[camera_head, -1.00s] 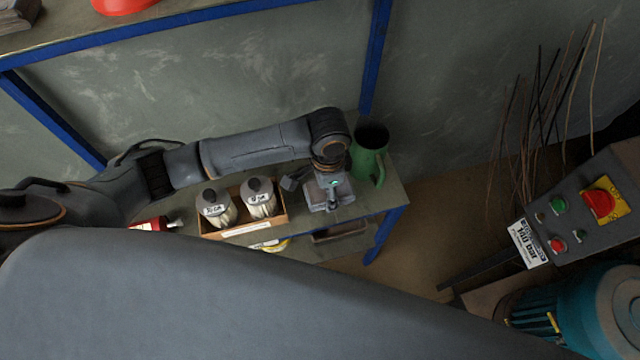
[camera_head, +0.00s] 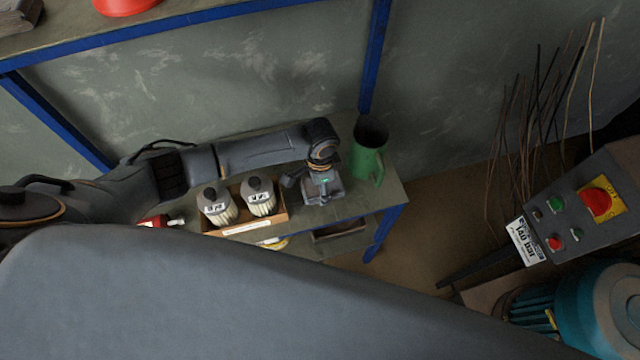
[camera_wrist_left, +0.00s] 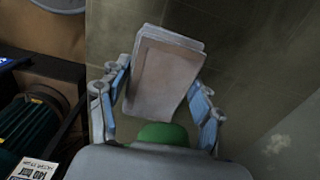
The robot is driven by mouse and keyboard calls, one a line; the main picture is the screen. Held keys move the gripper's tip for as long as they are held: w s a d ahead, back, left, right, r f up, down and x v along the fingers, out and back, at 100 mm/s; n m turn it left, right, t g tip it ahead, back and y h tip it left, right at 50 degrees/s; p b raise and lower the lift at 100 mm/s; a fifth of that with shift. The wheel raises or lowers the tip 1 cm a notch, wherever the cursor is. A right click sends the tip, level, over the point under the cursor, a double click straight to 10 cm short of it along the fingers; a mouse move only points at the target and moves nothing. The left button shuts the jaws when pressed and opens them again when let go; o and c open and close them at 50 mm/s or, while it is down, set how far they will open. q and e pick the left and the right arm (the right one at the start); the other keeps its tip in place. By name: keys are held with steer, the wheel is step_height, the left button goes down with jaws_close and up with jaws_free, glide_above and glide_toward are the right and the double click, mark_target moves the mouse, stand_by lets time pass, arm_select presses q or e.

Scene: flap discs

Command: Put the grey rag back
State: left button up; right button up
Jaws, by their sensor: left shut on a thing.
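The grey rag (camera_wrist_left: 163,72) looks like a folded, flat, pale grey-brown stack in the left wrist view. My left gripper (camera_wrist_left: 160,90) is shut on it, with a blue-padded finger along each side. In the head view the left gripper (camera_head: 323,188) points down over the right part of the workbench (camera_head: 392,196), just left of the green jug (camera_head: 366,165). The rag is hidden below the wrist there. My right gripper is not in view.
A wooden box (camera_head: 245,228) with two labelled canisters stands left of the gripper, with a red bottle (camera_head: 153,221) beyond it. A control panel (camera_head: 590,205) and thin rods (camera_head: 540,120) stand to the right. A blue-framed shelf (camera_head: 200,16) is at upper left.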

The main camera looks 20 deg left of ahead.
arm_select(q)
steer(key=shift+f, duration=0.15)
steer(key=o, duration=1.2)
step_height(320, 180, up, 12)
steer(key=shift+r+b, duration=0.2)
steer(key=shift+b, duration=0.1)
